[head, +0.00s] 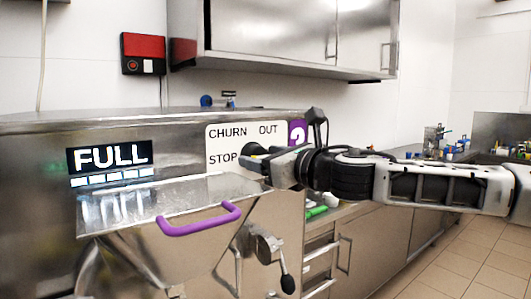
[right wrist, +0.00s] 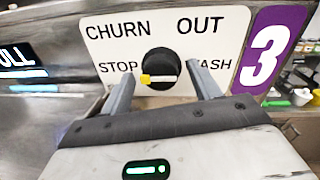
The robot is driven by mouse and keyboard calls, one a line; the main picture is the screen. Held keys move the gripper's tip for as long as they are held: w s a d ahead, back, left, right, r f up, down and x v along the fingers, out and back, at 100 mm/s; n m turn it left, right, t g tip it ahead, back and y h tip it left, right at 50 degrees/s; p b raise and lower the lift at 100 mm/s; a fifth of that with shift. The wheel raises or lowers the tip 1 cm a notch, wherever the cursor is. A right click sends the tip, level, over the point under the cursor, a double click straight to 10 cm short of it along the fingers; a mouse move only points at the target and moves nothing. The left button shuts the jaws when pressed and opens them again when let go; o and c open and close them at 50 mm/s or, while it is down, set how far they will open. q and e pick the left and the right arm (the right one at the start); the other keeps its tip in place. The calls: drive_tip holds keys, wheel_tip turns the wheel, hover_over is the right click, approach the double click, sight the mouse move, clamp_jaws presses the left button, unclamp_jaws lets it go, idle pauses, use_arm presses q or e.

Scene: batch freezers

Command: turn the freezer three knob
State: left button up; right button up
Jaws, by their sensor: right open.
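The freezer three knob (right wrist: 160,64) is a round black dial with a pale bar across it and a yellow tip at the bar's left end, toward the word STOP. It sits on a white label plate (right wrist: 110,45) reading CHURN, OUT, STOP and WASH, beside a purple "3" sign (right wrist: 268,48). In the right wrist view my right gripper (right wrist: 160,72) is open, with one finger on each side of the knob; I cannot tell whether they touch it. In the head view my right gripper (head: 254,163) reaches in from the right and partly covers the knob (head: 250,149). My left gripper is not in view.
The freezer front has a lit FULL display (head: 110,156), a sloped steel lid with a purple handle (head: 199,219), and a spout lever (head: 287,284) below. A wall cabinet (head: 300,30) hangs above. A counter with small items (head: 445,148) stands behind my right arm.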

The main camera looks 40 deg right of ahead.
drive_tip(key=c, duration=1)
drive_tip(key=shift+o, duration=0.2)
